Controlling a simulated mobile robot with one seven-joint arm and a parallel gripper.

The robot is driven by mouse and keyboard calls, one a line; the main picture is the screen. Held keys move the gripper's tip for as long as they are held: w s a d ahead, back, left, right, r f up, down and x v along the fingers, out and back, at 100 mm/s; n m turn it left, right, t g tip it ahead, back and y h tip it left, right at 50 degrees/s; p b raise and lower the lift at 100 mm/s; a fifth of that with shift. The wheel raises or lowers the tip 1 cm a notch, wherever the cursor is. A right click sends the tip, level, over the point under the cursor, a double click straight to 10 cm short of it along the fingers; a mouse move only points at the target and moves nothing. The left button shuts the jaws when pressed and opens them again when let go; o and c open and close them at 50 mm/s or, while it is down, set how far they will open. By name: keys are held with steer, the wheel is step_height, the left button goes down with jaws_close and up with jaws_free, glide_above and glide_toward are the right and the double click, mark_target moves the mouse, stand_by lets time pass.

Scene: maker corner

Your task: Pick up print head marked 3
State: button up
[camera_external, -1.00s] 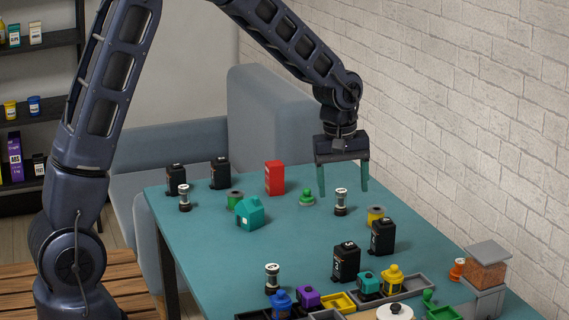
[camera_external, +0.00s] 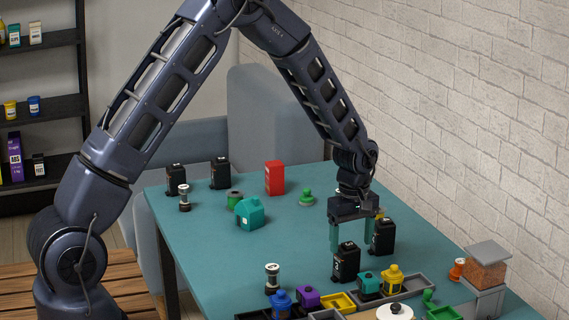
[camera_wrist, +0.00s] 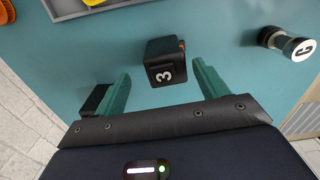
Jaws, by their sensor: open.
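The print head marked 3 (camera_wrist: 166,62) is a black block with a white 3 on its top and a bit of orange at its side. In the wrist view it sits just beyond the fingertips, roughly between them. In the external view it appears to be the black block (camera_external: 346,264) standing on the teal table, just in front of my gripper. My gripper (camera_external: 351,244) points down, open and empty, with its green fingers apart; it also shows in the wrist view (camera_wrist: 161,72). Whether the fingers reach down beside the block, I cannot tell.
Another black block (camera_external: 385,237) stands close at the right; it shows partly behind a finger in the wrist view (camera_wrist: 95,99). A cylinder marked C (camera_wrist: 291,43) stands apart. Trays (camera_external: 414,284) with coloured pieces lie in front. The table's middle left (camera_external: 220,265) is clear.

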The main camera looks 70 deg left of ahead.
mark_target(347, 262)
steer(key=shift+s+a+f, duration=0.1)
steer(key=shift+s+f, duration=0.1)
steer(key=shift+f, duration=1.45)
steer(key=shift+s+a+f, duration=0.1)
steer(key=shift+s+f, duration=0.1)
steer(key=shift+f, duration=1.45)
steer(key=c, duration=1.2)
